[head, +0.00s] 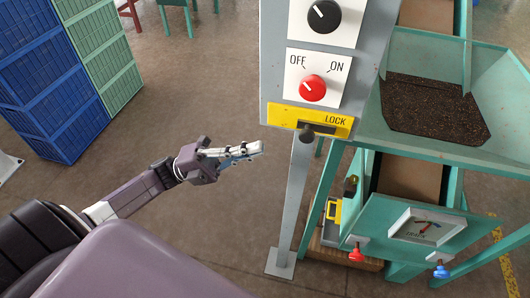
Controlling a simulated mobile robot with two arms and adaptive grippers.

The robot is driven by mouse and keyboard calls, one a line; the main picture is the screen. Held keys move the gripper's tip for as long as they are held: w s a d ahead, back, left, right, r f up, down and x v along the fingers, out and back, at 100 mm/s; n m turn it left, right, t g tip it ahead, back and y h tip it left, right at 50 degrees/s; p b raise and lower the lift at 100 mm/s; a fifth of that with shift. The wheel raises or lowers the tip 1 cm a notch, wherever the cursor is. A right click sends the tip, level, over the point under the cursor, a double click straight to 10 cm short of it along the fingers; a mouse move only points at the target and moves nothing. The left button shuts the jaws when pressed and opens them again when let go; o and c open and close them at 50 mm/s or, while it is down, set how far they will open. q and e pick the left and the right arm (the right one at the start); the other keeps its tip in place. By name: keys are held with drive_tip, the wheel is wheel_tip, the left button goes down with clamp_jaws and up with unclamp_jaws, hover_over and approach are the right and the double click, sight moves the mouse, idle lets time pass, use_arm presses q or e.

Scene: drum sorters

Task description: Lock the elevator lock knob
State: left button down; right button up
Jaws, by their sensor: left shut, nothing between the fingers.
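The elevator lock knob (307,132) is a small dark knob at the lower edge of the yellow LOCK plate (283,114), at the bottom of a grey control panel (273,60). It sits below the left part of the slot in that plate. My left gripper (259,147) is shut and empty, a little left of the panel's lower edge and pointing right toward the knob, apart from it in the picture. My right gripper does not show.
A red OFF/ON knob (312,88) and a black knob (324,16) sit above the lock. A grey post (294,200) carries the panel. A green machine with a hopper (435,105) stands at right. Blue crates (45,85) are stacked at left. Floor between is clear.

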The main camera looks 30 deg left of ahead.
use_arm(q)
drive_tip(key=b+v, duration=0.2)
drive_tip(key=v, duration=0.4)
drive_tip(key=shift+w+f, duration=0.2)
drive_tip(key=shift+f, duration=0.05)
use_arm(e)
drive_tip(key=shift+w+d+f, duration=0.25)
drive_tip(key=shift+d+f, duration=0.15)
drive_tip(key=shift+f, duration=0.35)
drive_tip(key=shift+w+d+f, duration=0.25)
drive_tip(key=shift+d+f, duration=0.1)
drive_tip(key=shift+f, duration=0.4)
